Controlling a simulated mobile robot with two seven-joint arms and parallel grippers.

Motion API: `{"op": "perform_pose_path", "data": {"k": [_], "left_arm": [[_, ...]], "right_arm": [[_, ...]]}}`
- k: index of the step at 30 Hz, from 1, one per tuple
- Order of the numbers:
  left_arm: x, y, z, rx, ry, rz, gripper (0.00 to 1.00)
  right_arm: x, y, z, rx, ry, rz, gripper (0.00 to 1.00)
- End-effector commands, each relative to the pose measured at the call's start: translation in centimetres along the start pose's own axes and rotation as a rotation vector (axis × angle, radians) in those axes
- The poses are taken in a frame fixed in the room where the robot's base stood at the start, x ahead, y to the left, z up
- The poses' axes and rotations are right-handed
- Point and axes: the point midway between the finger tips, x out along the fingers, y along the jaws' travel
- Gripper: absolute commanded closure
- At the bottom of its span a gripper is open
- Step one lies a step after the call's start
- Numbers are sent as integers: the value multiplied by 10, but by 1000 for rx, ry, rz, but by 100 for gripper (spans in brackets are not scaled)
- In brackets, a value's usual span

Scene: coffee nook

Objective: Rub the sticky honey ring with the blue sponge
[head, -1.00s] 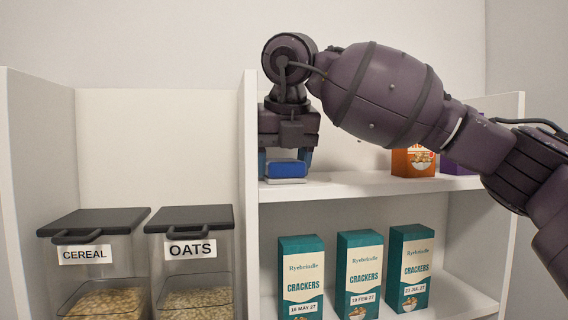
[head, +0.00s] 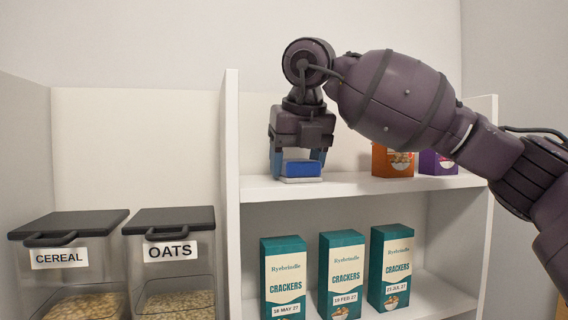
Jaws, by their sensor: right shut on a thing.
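The blue sponge (head: 302,169), with a pale underside, is between the fingers of my right gripper (head: 300,165). The gripper points down and is shut on the sponge at the upper shelf (head: 345,187), near its left end. The sponge is at the shelf surface; I cannot tell whether it touches it. The honey ring cannot be seen. My left gripper is not in view.
An orange box (head: 392,161) and a purple box (head: 437,163) stand on the upper shelf to the right. Several teal cracker boxes (head: 342,275) stand below. Cereal (head: 68,262) and oats (head: 172,260) containers stand left of the white divider (head: 232,190).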

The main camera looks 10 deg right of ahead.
Motion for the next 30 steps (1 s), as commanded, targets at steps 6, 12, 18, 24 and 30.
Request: {"op": "perform_pose_path", "data": {"k": [6, 12, 18, 24, 30], "left_arm": [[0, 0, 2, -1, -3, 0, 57], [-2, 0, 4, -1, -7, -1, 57], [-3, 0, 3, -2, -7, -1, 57], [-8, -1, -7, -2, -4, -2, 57], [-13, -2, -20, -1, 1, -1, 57]], "right_arm": [[3, -18, 0, 5, 7, -6, 56], [2, -19, 0, 3, 7, -5, 56], [0, -19, 0, 2, 6, -5, 56], [-13, -18, 5, 2, 2, -3, 56], [-29, -18, 12, 2, 1, -1, 56]]}}
